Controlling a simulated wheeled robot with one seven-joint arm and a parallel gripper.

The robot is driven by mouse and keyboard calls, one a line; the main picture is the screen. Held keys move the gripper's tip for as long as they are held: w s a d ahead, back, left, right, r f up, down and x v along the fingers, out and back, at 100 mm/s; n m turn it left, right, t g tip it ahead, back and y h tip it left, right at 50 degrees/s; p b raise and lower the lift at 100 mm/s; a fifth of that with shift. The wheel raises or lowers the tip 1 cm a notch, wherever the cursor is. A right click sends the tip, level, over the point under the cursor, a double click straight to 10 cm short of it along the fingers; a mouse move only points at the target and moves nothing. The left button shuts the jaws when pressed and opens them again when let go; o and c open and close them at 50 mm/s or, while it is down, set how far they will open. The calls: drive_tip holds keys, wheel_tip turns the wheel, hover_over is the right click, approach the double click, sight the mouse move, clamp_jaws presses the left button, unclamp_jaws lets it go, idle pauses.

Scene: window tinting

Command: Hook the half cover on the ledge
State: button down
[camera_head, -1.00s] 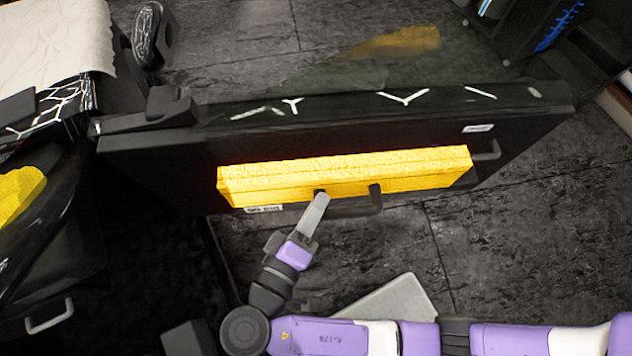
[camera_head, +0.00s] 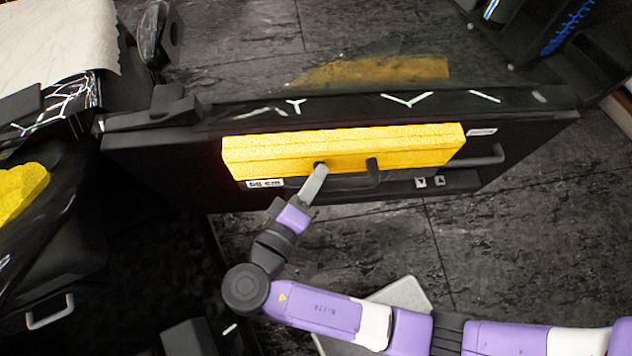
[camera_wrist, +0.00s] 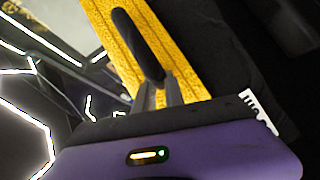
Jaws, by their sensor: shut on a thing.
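The half cover (camera_head: 400,148) is a long yellow block with a black bar handle (camera_head: 350,182) on its near side. It lies against the near side of the black door panel (camera_head: 160,155), just below the dark ledge (camera_head: 350,113) along the panel's top. My gripper (camera_head: 319,168) is shut on the left end of the handle. In the wrist view my gripper (camera_wrist: 160,88) closes on the black handle (camera_wrist: 138,42), with the yellow cover (camera_wrist: 110,22) behind it. Whether the cover touches the ledge cannot be told; its far underside is hidden.
A glass pane (camera_head: 300,75) rises behind the ledge and shows a yellow reflection. A side mirror (camera_head: 152,35) stands at upper left. Another door handle (camera_head: 490,156) sits right of the cover. Yellow cloth (camera_head: 20,190) lies at far left. The floor (camera_head: 520,230) at right is clear.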

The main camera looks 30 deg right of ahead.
sight(310, 169)
drive_tip(key=shift+w+d+f+b, duration=0.15)
drive_tip(key=shift+w+d, duration=0.3)
drive_tip(key=shift+w, duration=0.7)
drive_tip(key=shift+w+d+r+b, duration=0.1)
drive_tip(key=shift+w+d+b, duration=0.25)
drive_tip(key=shift+w, duration=0.75)
drive_tip(key=shift+w+d+f+b, duration=0.15)
drive_tip(key=shift+f+b, duration=0.7)
drive_tip(key=shift+f, duration=0.45)
drive_tip(key=c, duration=1.3)
unclamp_jaws()
drive_tip(key=shift+c, duration=0.2)
drive_tip(key=shift+f, duration=0.1)
drive_tip(key=b+v, duration=0.2)
drive_tip(key=v, duration=0.6)
